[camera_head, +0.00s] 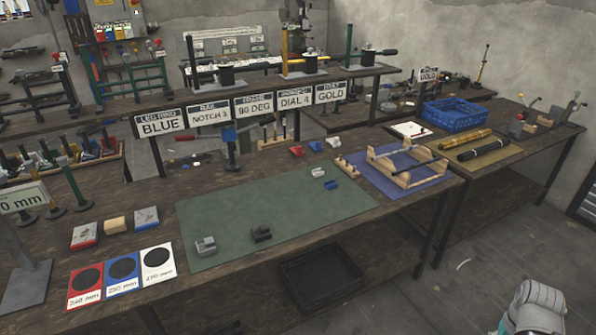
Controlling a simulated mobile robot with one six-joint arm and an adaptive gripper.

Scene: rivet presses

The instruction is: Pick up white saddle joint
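Several small saddle-shaped pieces are in view. A small white piece (318,172) lies on the green mat (225,215) near its far right edge, with a blue piece (331,184) just in front of it. Another white piece (333,143) sits on the table behind the mat, right of a blue one (315,146) and a red one (296,150). They are too small to tell which is the white saddle joint. A light grey block (206,246) and a dark block (261,233) are on the mat's near part. My gripper is not in view; only a grey part of my arm shows at bottom right.
A wooden frame (380,155) stands on a blue mat to the right. A blue crate (455,114) is farther right. Sign plates (250,107) stand upright behind the green mat. Three coloured cards (123,275) lie at the near left. The mat's middle is clear.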

